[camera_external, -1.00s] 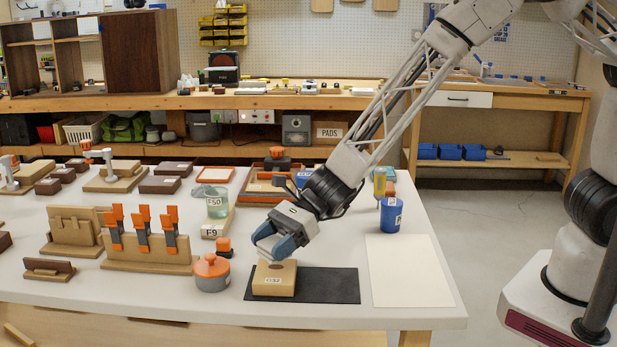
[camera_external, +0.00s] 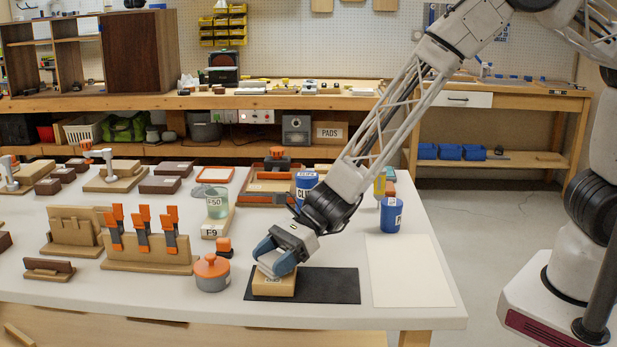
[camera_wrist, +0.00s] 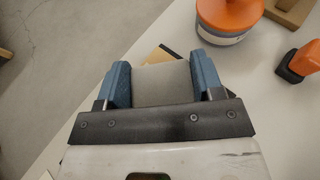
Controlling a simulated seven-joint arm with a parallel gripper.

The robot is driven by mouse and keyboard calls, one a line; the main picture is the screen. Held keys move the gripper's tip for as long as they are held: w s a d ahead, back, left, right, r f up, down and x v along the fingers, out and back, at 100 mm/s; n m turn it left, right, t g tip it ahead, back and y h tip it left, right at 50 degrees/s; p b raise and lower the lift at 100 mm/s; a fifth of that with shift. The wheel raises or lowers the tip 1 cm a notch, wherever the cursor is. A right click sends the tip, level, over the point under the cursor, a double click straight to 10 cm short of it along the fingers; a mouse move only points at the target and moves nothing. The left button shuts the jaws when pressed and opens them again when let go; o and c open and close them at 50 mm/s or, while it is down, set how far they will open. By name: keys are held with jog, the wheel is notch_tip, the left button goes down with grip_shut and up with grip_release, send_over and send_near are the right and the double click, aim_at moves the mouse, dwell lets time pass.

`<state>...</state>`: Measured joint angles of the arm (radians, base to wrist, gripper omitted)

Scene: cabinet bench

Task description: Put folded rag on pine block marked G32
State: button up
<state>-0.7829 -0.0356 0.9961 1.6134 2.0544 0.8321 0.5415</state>
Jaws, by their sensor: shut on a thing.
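The pine block marked G32 (camera_external: 273,287) stands on the left part of a black mat (camera_external: 330,285) near the table's front edge; its label is partly covered in the outside view. My gripper (camera_external: 275,262) is right over the block, pointing down. In the wrist view my gripper (camera_wrist: 163,84) is shut on the grey folded rag (camera_wrist: 163,84), which fills the space between the blue fingers. A corner of the pine block (camera_wrist: 158,54) shows just beyond the rag. I cannot tell whether the rag touches the block.
An orange-lidded grey pot (camera_external: 211,273) stands close to the left of the block. A cream sheet (camera_external: 410,270) lies bare to the right. Blue cups (camera_external: 391,215) and (camera_external: 306,186) stand farther back. A wooden rack with orange clamps (camera_external: 150,250) is at the left.

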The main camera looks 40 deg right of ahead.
jog(key=o, duration=0.9)
jog(key=shift+r, duration=0.15)
jog(key=shift+v, duration=0.85)
jog(key=v, duration=1)
jog(key=shift+d, duration=0.15)
